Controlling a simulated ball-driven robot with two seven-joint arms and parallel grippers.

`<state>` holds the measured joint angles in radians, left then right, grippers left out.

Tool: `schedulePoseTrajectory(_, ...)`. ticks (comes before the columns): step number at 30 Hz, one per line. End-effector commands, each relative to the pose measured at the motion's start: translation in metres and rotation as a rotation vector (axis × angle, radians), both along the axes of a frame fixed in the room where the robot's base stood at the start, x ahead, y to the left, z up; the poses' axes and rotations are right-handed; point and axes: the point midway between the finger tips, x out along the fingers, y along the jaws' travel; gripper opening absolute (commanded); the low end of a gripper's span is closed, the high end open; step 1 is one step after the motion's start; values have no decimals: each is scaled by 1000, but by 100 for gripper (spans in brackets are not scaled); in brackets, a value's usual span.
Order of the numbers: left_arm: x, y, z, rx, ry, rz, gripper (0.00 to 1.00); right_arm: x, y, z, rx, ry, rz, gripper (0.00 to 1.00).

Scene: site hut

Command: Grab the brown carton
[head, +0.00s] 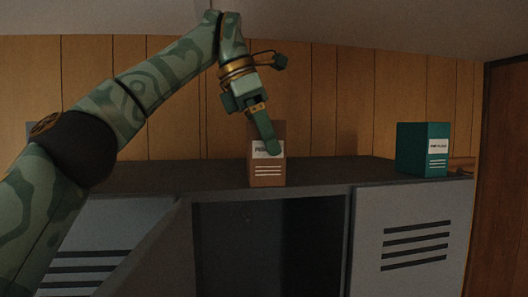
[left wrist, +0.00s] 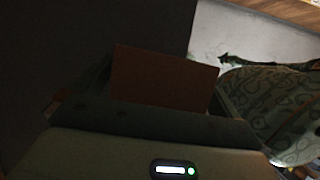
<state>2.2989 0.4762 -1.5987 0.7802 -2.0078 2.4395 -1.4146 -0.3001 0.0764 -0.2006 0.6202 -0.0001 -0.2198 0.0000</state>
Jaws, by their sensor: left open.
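The brown carton (head: 267,174) stands upright on top of the grey locker, near its front edge, in the middle of the head view. It has a white label and white lines on its front. My left gripper (head: 266,133) points down at the carton from above, open, and a green finger covers part of the carton's upper front. In the dark left wrist view, the carton's brown face (left wrist: 165,78) shows just beyond the gripper (left wrist: 150,118). I cannot tell whether the fingers touch it. My right gripper is in neither view.
A teal carton (head: 423,150) stands farther right on the locker top (head: 335,172). Below, a locker compartment (head: 268,245) is open and dark, with grey slotted doors (head: 415,225) beside it. A wood-panelled wall (head: 350,100) is close behind.

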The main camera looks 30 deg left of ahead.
Motion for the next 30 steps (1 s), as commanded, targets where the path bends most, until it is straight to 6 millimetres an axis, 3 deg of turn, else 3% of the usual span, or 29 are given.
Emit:
schedulePoseTrajectory(4,0,0,0,0,0,0,97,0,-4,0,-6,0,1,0)
schedulePoseTrajectory(9,0,0,0,1,1,0,56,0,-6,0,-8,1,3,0)
schedulePoseTrajectory(20,0,0,2,0,2,1,56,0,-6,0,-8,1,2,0)
schedulePoseTrajectory(30,1,0,21,1,7,3,56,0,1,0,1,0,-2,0)
